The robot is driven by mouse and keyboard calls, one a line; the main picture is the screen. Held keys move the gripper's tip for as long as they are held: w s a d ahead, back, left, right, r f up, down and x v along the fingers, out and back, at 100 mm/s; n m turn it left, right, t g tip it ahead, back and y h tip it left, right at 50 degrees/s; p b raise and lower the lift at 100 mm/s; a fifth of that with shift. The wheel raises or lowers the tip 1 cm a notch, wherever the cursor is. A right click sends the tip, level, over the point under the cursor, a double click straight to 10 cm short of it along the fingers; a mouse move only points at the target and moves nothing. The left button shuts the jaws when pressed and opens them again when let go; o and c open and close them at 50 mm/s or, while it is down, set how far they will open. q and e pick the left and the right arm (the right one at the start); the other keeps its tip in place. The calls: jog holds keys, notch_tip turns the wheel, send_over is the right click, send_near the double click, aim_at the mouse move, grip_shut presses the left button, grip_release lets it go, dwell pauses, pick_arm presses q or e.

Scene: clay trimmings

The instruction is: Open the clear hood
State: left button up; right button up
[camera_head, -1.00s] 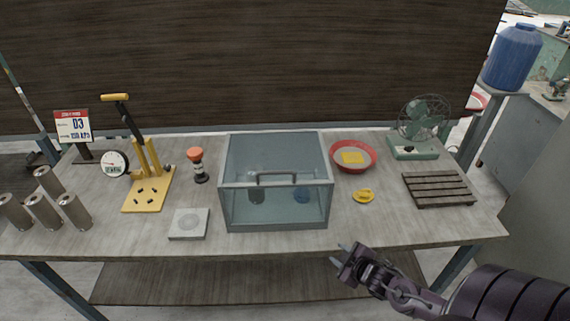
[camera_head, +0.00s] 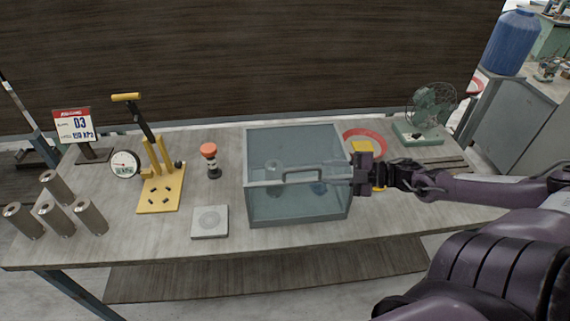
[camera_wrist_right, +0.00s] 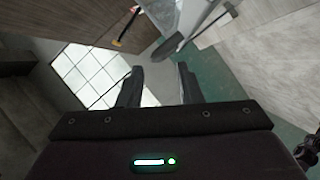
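The clear hood (camera_head: 297,205) is a glass-like box with grey edges in the middle of the bench. Its lid looks closed, with a dark bar handle (camera_head: 318,171) along the front top edge. A blue item shows dimly inside. My right gripper (camera_head: 356,174) is at the hood's right side, right of the handle. Whether it touches the hood cannot be told. In the right wrist view the fingers of my right gripper (camera_wrist_right: 158,84) are apart, with nothing seen between them. My left gripper is not in view.
A red bowl (camera_head: 376,136) and yellow items sit behind my right arm, which partly hides a slatted rack (camera_head: 440,163). A green fan (camera_head: 425,128) stands back right. A yellow press (camera_head: 160,190), red-topped object (camera_head: 209,152), grey slab (camera_head: 209,222) and several metal cylinders (camera_head: 88,216) stand left.

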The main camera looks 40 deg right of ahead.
aim_at(310, 170)
jog(key=shift+w+a+r+n+g+y+b, duration=0.2)
jog(key=shift+w+a+n+g+y+b, duration=0.15)
jog(key=shift+w+a, duration=0.5)
jog(key=shift+a+f+b, duration=0.1)
jog(key=shift+b, duration=0.25)
jog(key=b+x, duration=0.2)
jog(key=x, duration=0.1)
jog(key=shift+w+b, duration=0.2)
jog(key=shift+b, duration=0.2)
jog(key=shift+b+x, duration=0.3)
jog(key=shift+x, duration=0.65)
jog(key=shift+a, duration=0.15)
jog(key=shift+c, duration=0.7)
jog(key=c, duration=0.5)
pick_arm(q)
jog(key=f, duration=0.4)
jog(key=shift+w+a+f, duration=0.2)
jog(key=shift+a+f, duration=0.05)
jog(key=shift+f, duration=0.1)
pick_arm(e)
grip_shut()
